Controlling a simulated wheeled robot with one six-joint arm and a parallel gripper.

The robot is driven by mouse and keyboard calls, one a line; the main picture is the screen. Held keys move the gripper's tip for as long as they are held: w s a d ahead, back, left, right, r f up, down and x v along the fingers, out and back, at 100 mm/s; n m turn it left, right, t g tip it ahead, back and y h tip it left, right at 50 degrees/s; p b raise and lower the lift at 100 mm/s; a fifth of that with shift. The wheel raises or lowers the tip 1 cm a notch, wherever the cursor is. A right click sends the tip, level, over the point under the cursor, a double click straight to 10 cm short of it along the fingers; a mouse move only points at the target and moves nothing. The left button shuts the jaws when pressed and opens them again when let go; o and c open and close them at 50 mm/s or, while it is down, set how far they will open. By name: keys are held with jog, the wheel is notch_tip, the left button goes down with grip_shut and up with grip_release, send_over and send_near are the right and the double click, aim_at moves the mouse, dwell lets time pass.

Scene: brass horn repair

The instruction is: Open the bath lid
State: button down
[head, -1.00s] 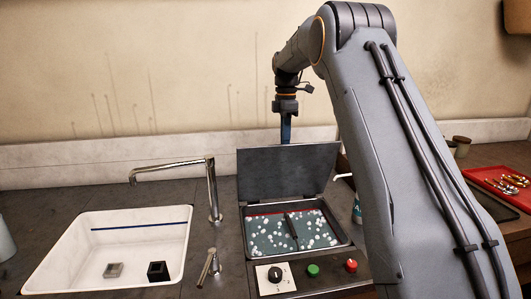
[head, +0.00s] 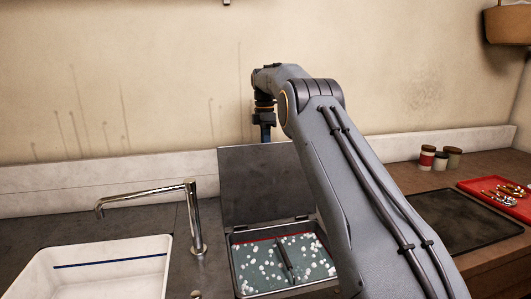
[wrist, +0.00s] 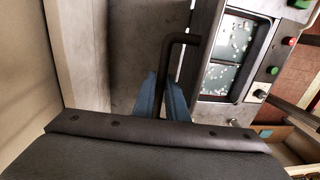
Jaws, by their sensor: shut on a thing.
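The bath lid (head: 265,185) is a dark grey plate standing raised, about upright, at the back of the bath (head: 262,290) in the head view. The bath lies open, with white bits on green liquid; it also shows in the wrist view (wrist: 222,77). My gripper (head: 266,138) is at the lid's top edge, its tips partly hidden behind the lid. In the wrist view, my gripper (wrist: 165,90) has its blue fingers shut on a dark bent bar, the lid handle (wrist: 182,39). Where the handle joins the lid is not clear.
A white sink (head: 110,265) and a chrome tap (head: 191,215) are left of the bath. A dark mat (head: 445,220), a red tray (head: 500,195) with brass parts and several small jars (head: 440,160) are at right. The wall is close behind my gripper.

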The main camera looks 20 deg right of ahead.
jog(key=shift+w+f, duration=0.15)
jog(key=shift+w, duration=0.45)
jog(key=c, duration=1.8)
grip_release()
jog(key=shift+w+f, duration=0.25)
jog(key=shift+r, duration=0.15)
jog(key=shift+a, duration=0.1)
jog(key=shift+r, duration=0.15)
